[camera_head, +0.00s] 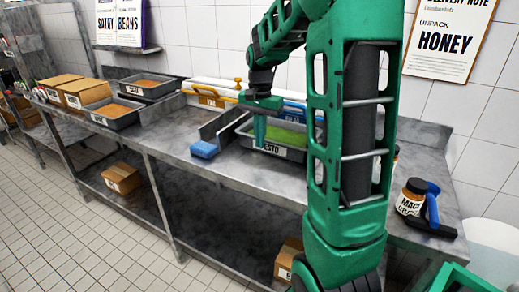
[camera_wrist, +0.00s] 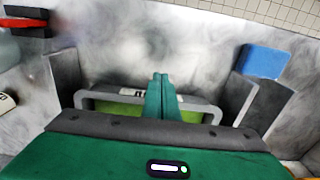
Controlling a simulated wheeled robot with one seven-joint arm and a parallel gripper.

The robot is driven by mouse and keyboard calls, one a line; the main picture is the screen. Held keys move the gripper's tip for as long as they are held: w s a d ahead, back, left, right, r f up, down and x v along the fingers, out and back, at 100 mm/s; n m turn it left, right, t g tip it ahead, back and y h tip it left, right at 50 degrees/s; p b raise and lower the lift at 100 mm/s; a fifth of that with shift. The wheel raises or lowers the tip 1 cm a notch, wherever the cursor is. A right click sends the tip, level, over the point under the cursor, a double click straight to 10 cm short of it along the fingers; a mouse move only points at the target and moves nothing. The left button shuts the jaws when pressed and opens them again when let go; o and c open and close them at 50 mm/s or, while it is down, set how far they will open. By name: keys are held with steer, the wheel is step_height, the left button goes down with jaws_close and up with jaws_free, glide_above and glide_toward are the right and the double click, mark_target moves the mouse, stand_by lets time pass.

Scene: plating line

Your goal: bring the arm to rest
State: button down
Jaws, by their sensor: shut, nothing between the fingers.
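My green arm (camera_head: 345,130) reaches over the metal bench from the right side of the head view. My gripper (camera_head: 260,130) points down with its fingers together and nothing between them. In the wrist view my gripper (camera_wrist: 160,92) also shows with its fingers closed. It is over or just in front of a grey tray (camera_head: 292,154) with green contents and a label that seems to read "PESTO". The tray shows below the fingers in the wrist view (camera_wrist: 205,110). I cannot tell whether the fingertips touch it.
A blue block (camera_head: 204,149) lies left of the tray. More trays (camera_head: 110,112) and cardboard boxes (camera_head: 85,91) are at the left. Bench top is free left of the blue block.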

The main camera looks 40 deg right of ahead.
steer(key=shift+r, duration=2.5)
steer(key=shift+s, duration=0.15)
steer(key=s+a+f+n, duration=0.2)
steer(key=s, duration=0.7)
steer(key=s+a+f+n, duration=0.2)
steer(key=s+a, duration=0.1)
steer(key=s, duration=0.5)
steer(key=s+a+f+n, duration=0.2)
steer(key=s+f+n, duration=0.1)
steer(key=s, duration=0.6)
steer(key=shift+s+a, duration=0.35)
steer(key=shift+a, duration=0.05)
steer(key=shift+w+f, duration=0.25)
steer(key=shift+w, duration=0.4)
